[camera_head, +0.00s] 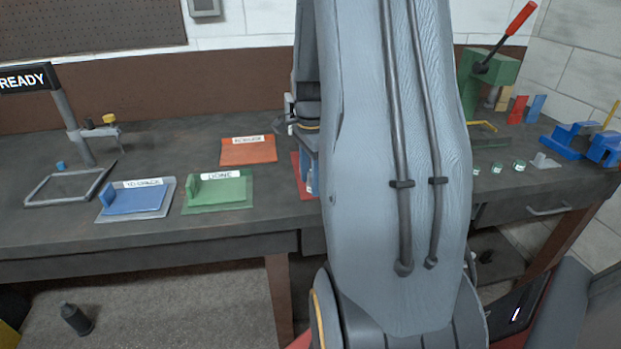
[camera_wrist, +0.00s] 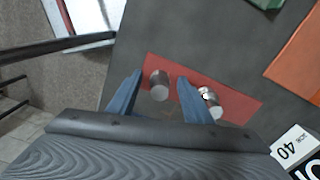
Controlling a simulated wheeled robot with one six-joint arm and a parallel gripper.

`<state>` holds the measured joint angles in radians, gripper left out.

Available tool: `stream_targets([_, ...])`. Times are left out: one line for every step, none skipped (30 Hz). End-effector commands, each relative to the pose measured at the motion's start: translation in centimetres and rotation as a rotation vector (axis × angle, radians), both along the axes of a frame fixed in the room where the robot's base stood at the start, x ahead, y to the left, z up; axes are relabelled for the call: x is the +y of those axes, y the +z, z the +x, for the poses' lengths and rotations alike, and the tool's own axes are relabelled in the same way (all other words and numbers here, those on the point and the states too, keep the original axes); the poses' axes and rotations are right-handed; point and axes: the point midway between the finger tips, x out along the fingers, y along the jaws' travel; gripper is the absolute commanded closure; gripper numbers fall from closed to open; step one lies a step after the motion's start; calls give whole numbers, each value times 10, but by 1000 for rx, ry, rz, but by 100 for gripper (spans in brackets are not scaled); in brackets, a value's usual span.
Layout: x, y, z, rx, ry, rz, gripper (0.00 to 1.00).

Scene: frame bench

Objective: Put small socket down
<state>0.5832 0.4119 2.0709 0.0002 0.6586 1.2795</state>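My gripper (camera_wrist: 160,77) points down over a red mat (camera_wrist: 239,106) in the wrist view. Its two blue fingers are apart. One metal socket (camera_wrist: 159,85) shows between the fingers, with a gap visible on each side. A second metal socket (camera_wrist: 211,100) is just right of the right finger, on the mat. I cannot tell for sure which socket is the small one. In the head view my arm hides most of the red mat (camera_head: 300,185) and the gripper.
On the dark bench (camera_head: 400,210) lie a blue tray (camera_head: 137,199), a green tray (camera_head: 220,191) marked DONE and an orange tray (camera_head: 248,151). A metal frame (camera_head: 68,188) is at the left. A green lever press (camera_head: 488,72) and blue vise-like parts (camera_head: 572,137) are at the right.

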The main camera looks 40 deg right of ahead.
Motion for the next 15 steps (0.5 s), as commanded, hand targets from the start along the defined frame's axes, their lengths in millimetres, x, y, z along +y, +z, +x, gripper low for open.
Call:
stream_targets([0, 0, 0, 0, 0, 0, 54])
stream_targets([0, 0, 0, 0, 0, 0, 54])
stream_targets([0, 1, 0, 0, 0, 0, 54])
stream_targets([0, 1, 0, 0, 0, 0, 54])
stream_targets([0, 3, 0, 0, 0, 0, 54])
stream_targets([0, 5, 0, -1, 0, 0, 54])
stream_targets([0, 8, 1, -2, 0, -1, 54])
stream_targets([0, 11, 1, -3, 0, -2, 54])
stream_targets([-1, 16, 1, -4, 0, -2, 54])
stream_targets([-1, 21, 1, -4, 0, -2, 54])
stream_targets([-1, 26, 1, -4, 0, -3, 54])
stream_targets([-1, 34, 1, -4, 0, -3, 54])
stream_targets([-1, 40, 2, -6, 0, -4, 54])
stream_targets([-1, 47, 2, -5, 0, -4, 54])
stream_targets([-1, 56, 2, -5, 0, -4, 54])
